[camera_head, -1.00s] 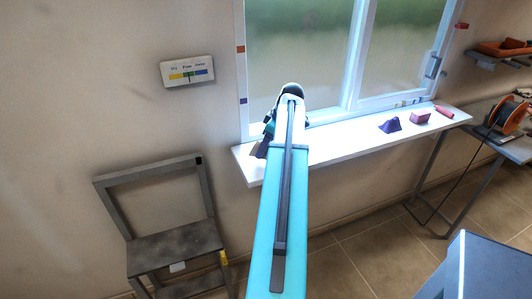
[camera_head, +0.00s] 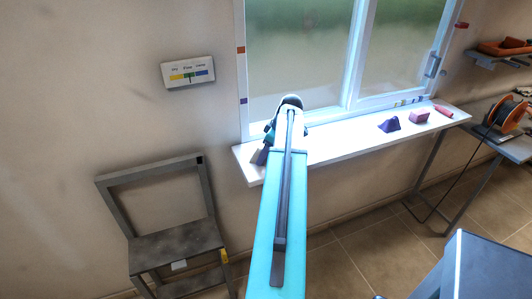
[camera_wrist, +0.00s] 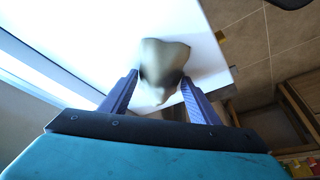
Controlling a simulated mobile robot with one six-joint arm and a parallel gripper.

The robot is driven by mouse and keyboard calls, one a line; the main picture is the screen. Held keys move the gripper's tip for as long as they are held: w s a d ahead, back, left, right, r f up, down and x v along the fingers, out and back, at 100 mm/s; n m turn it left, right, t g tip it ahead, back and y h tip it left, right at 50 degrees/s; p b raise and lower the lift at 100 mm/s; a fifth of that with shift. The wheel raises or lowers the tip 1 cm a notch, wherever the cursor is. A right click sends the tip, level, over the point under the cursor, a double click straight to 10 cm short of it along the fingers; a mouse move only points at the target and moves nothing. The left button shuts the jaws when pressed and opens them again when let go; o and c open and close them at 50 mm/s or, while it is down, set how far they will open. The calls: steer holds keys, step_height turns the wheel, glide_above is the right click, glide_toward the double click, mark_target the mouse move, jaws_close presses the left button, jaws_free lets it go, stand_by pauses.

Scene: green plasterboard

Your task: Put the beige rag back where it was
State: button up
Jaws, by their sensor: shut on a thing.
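The beige rag (camera_wrist: 163,62) is a crumpled, rounded lump between the two purple fingers of my gripper (camera_wrist: 159,80) in the wrist view. My gripper is shut on it. Behind the rag is the white windowsill (camera_wrist: 105,30). In the head view my arm reaches to the left end of the windowsill (camera_head: 330,150), and a small brownish part of the rag (camera_head: 259,154) shows left of the arm. The arm hides my fingers there. I cannot tell whether the rag touches the sill.
A purple block (camera_head: 389,125), a dark red block (camera_head: 419,117) and a red cylinder-like item (camera_head: 443,111) lie on the sill's right part. A grey chair (camera_head: 175,240) stands below left. A cable reel (camera_head: 505,115) is on a table at right. The sill's middle is clear.

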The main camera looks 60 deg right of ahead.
steer(key=o, duration=1)
steer(key=shift+r, duration=0.2)
steer(key=b+v, duration=0.3)
steer(key=v, duration=0.8)
steer(key=shift+r, duration=0.4)
steer(key=shift+s, duration=0.1)
